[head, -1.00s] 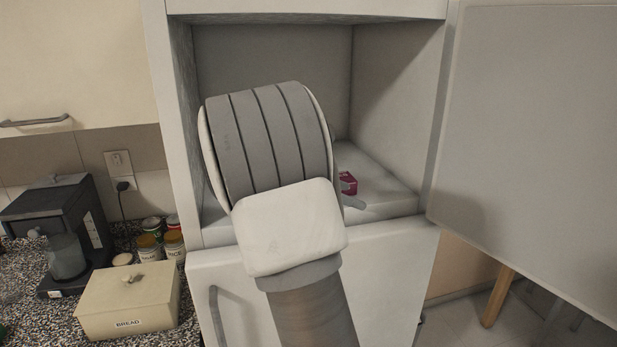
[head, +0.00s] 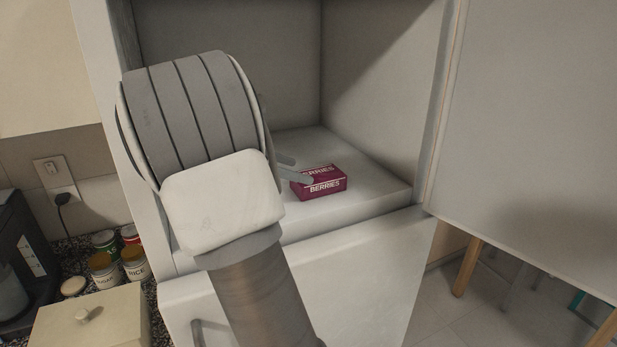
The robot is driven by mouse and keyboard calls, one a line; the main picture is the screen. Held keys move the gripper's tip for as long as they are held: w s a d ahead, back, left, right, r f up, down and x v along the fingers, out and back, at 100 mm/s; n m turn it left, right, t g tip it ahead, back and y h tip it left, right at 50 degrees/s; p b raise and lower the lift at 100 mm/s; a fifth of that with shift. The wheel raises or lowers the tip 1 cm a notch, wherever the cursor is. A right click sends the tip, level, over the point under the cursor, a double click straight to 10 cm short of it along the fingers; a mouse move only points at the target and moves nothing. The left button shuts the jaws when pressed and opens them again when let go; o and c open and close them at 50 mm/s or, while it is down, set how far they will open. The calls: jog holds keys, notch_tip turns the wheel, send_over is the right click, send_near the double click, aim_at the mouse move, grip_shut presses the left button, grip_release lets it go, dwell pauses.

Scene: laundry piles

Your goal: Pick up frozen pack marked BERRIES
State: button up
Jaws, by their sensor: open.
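The frozen pack marked BERRIES (head: 326,186) is a small dark red box with white lettering. It lies flat on the white floor of the open compartment (head: 370,190), near its front. My gripper (head: 300,172) is mostly hidden behind my own arm. Its grey fingers show at the pack's left side, and one finger overlaps the pack's upper left edge in the picture. The fingers are open, with nothing held between them. I cannot tell whether a finger touches the pack.
The compartment's side walls and the open door (head: 535,140) on the right bound the space. The compartment floor behind and right of the pack is clear. A bread box (head: 95,322) and several cans (head: 120,265) stand on the counter at lower left.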

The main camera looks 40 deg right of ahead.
aim_at(318, 174)
jog(key=shift+w, duration=0.1)
jog(key=shift+d+f, duration=0.1)
jog(key=shift+d, duration=0.2)
jog(key=p+x, duration=0.1)
jog(key=x, duration=0.6)
jog(key=shift+a+f, duration=0.1)
jog(key=shift+a, duration=0.05)
jog(key=shift+c, duration=0.3)
jog(key=c, duration=1.4)
